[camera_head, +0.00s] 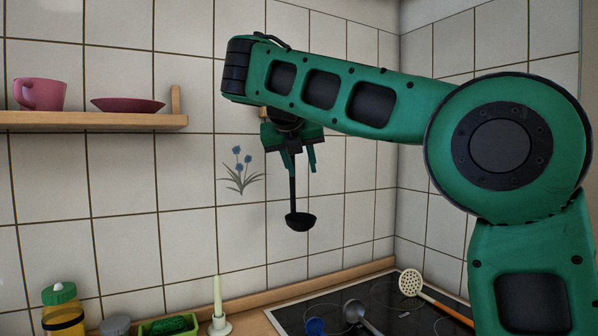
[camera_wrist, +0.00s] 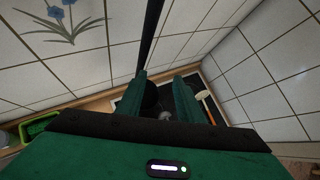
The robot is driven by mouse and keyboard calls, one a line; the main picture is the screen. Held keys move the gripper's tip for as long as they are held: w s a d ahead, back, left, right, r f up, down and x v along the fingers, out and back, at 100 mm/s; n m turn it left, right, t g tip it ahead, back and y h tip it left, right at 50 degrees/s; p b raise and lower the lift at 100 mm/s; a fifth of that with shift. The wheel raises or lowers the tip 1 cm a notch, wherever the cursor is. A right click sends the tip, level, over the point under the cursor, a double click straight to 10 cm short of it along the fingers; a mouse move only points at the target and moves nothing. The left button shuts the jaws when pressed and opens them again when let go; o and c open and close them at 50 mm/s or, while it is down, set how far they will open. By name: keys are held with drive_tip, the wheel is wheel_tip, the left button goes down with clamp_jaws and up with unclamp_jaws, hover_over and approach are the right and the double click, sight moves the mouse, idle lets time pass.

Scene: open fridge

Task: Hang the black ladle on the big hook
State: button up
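The black ladle (camera_head: 292,190) hangs upright, bowl down, in front of the tiled wall; its top end is hidden behind my gripper. In the wrist view its dark handle (camera_wrist: 151,35) runs from the top edge down beside the left finger. My gripper (camera_head: 301,165) points down at the ladle's upper handle, its two fingers visibly apart. In the wrist view there is a gap between the fingers of my gripper (camera_wrist: 168,82), and the handle does not look clamped. The big hook is not visible; what bears the ladle cannot be seen.
A wooden shelf (camera_head: 95,121) at left holds a pink cup (camera_head: 40,94) and plate (camera_head: 128,105). Below are a stove (camera_head: 375,296) with a skimmer (camera_head: 411,283) and other utensils, a candle (camera_head: 218,297), a green box (camera_head: 166,326) and a jar (camera_head: 62,310). A corner wall stands at right.

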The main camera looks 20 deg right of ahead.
drive_tip(key=s+a+r, duration=0.1)
drive_tip(key=s+r, duration=0.1)
drive_tip(key=s, duration=0.3)
drive_tip(key=shift+s+r, duration=0.2)
drive_tip(key=shift+r, duration=0.15)
idle(0.7)
idle(0.4)
drive_tip(key=s+d+f+n+g, duration=0.3)
drive_tip(key=s+d+f+n, duration=0.4)
drive_tip(key=d+f+n, duration=0.35)
drive_tip(key=s+d+f+n+g, duration=0.2)
drive_tip(key=s+d+f+n, duration=0.5)
drive_tip(key=d+f+n, duration=0.3)
drive_tip(key=s+a+f+n+g+y, duration=0.1)
drive_tip(key=s+f+n+g+y, duration=0.1)
drive_tip(key=s+f+n, duration=0.4)
drive_tip(key=s+a+f+n+g+y, duration=0.1)
drive_tip(key=s+f+n+y, duration=0.2)
drive_tip(key=s+f, duration=1.2)
drive_tip(key=s+n, duration=0.1)
drive_tip(key=n, duration=0.2)
drive_tip(key=shift+s+a+g, duration=0.25)
drive_tip(key=shift+s+g, duration=0.15)
